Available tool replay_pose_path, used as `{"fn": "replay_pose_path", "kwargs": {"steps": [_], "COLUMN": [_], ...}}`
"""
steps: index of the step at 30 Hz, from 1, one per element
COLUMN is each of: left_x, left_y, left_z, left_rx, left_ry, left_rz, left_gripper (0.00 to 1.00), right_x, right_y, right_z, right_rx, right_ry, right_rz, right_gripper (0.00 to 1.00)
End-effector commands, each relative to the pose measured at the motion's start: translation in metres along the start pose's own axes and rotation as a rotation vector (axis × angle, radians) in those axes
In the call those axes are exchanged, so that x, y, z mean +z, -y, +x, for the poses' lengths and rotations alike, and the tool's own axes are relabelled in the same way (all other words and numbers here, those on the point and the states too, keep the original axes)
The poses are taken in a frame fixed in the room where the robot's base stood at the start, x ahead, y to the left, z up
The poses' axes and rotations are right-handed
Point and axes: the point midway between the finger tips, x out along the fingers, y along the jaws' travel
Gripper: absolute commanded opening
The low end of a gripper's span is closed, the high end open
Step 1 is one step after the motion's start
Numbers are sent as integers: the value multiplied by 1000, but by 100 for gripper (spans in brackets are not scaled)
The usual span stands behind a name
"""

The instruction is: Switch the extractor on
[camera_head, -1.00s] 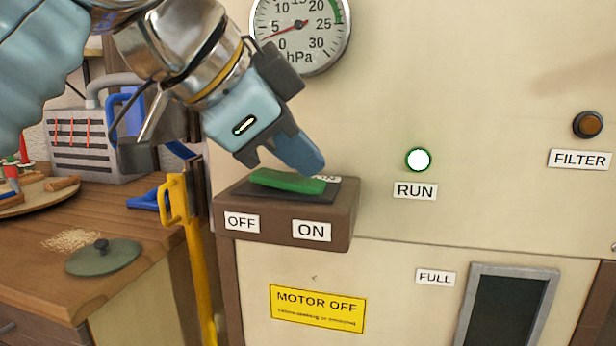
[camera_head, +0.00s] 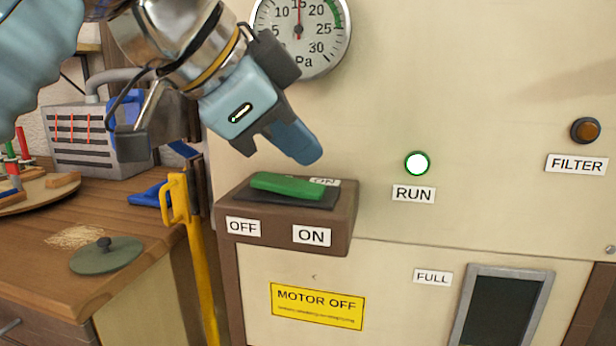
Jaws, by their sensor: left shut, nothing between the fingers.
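The green rocker switch (camera_head: 287,186) sits on top of a brown box (camera_head: 343,222) on the cream extractor panel. The box front carries an OFF label at left and an ON label (camera_head: 311,235) at right. The rocker slopes down toward its right, ON side. My left gripper (camera_head: 306,155) is shut and empty, its fingertips above the right end of the rocker with a gap between. The RUN lamp (camera_head: 417,163) is lit white with a green rim. The gauge (camera_head: 300,30) needle points nearly straight up, around 15. My right gripper is not in view.
A dark amber FILTER lamp (camera_head: 584,130) is at the right. A yellow MOTOR OFF sign (camera_head: 317,306) and a dark window (camera_head: 503,310) are below. At left stand a wooden bench (camera_head: 40,262), a grey slotted box (camera_head: 90,140) and a yellow-handled bar (camera_head: 199,270).

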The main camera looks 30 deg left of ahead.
Motion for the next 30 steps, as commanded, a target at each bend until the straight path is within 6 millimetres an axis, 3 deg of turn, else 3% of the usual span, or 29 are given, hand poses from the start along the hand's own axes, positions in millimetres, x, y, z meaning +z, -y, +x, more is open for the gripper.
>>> {"fn": "replay_pose_path", "kwargs": {"steps": [8, 17, 30], "left_x": [-15, -25, -25], "left_y": [14, 25, 25], "left_z": [-19, -33, -34], "left_rx": [0, 0, 0], "left_ry": [-1, -2, -1], "left_rz": [1, 1, 0], "left_gripper": [0, 0, 0], "right_x": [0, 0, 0], "right_y": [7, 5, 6], "right_z": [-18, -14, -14], "right_rx": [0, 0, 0], "right_ry": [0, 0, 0], "right_rz": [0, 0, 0], "right_gripper": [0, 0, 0]}}
